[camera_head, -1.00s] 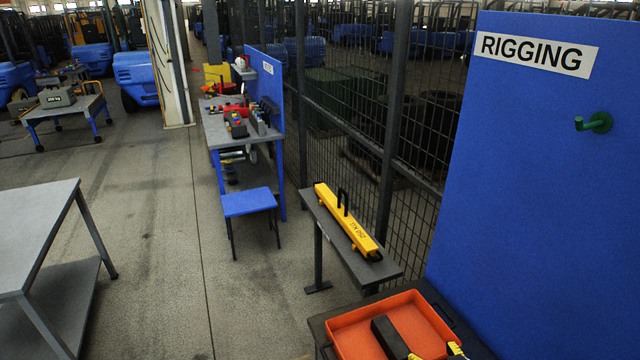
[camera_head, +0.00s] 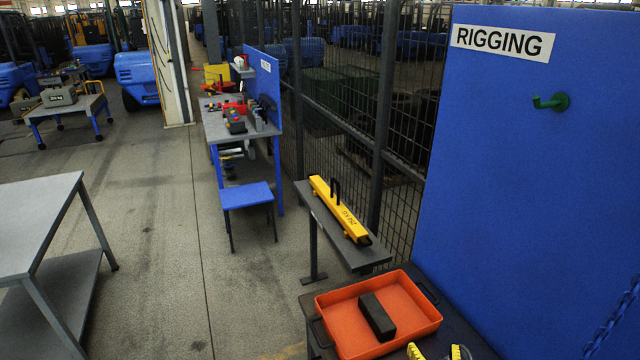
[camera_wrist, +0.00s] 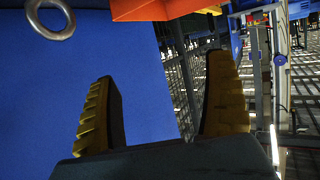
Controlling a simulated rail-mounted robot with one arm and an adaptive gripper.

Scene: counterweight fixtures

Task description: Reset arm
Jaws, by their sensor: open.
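My gripper (camera_head: 437,352) shows only its yellow fingertips at the bottom edge of the head view, just in front of the orange tray (camera_head: 432,322). In the wrist view my gripper (camera_wrist: 160,100) has its two yellow-ribbed fingers spread wide with nothing between them. A dark block (camera_head: 377,316) lies in the orange tray, apart from the fingers. The tray's orange side (camera_wrist: 150,9) shows at the top of the wrist view. The rest of my arm is out of the head view.
A blue RIGGING panel (camera_head: 530,200) with a green hook (camera_head: 552,102) stands right. A yellow beam (camera_head: 338,208) lies on a narrow stand behind the tray. A blue chain (camera_head: 612,318) hangs at lower right. A metal ring (camera_wrist: 50,16) shows in the wrist view.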

